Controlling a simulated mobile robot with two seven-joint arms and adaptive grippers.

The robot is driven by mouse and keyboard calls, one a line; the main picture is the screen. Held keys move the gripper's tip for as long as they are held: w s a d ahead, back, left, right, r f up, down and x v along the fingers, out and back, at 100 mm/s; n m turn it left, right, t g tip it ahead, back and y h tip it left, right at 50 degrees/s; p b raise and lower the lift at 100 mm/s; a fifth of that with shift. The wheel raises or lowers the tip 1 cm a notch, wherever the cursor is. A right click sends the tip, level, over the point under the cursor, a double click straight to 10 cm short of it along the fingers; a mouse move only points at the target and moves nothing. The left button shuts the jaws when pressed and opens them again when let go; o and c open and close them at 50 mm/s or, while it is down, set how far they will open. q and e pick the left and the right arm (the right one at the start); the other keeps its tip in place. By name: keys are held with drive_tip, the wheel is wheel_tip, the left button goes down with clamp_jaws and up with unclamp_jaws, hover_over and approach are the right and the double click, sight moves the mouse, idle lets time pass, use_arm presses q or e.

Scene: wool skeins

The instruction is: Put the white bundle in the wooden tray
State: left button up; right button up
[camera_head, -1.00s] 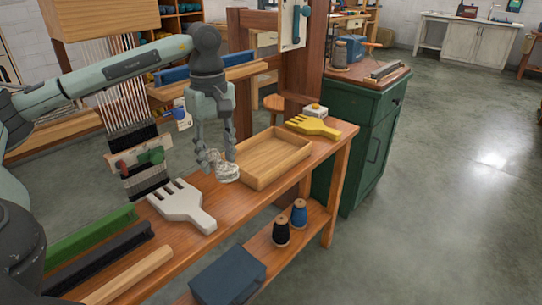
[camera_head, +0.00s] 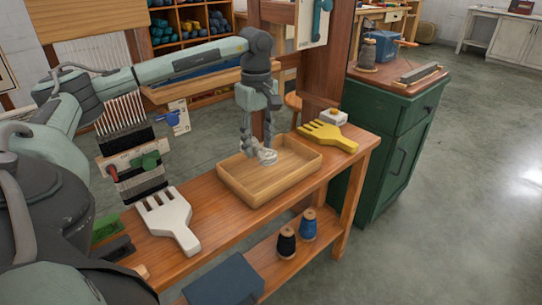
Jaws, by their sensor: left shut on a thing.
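The white bundle (camera_head: 266,156) is a small whitish skein between the fingertips of my left gripper (camera_head: 258,150). My left gripper points downward and is shut on the bundle. The wooden tray (camera_head: 262,191) is a shallow, light-brown rectangular box on the bench. The gripper and bundle show over the tray's back-left part, within its outline. I cannot tell whether the bundle touches the tray floor. The gripper fingers hide part of the bundle. My right gripper is not in view.
A yellow comb (camera_head: 328,136) lies right of the tray, with a small white box (camera_head: 334,116) behind it. A white comb (camera_head: 170,220) lies to the left. A small loom with hanging threads (camera_head: 136,165) stands behind the bench. Two spools (camera_head: 308,226) stand on the lower shelf.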

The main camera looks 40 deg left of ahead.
use_arm(q)
drive_tip(key=w, duration=0.1)
drive_tip(key=w+f, duration=0.2)
drive_tip(key=shift+w+d, duration=0.1)
drive_tip(key=shift+d, duration=0.3)
drive_tip(key=shift+f, duration=2)
drive_tip(key=shift+f, duration=0.1)
drive_tip(key=o, duration=0.9)
drive_tip(key=shift+o, duration=0.2)
wheel_tip(320, 180, up, 12)
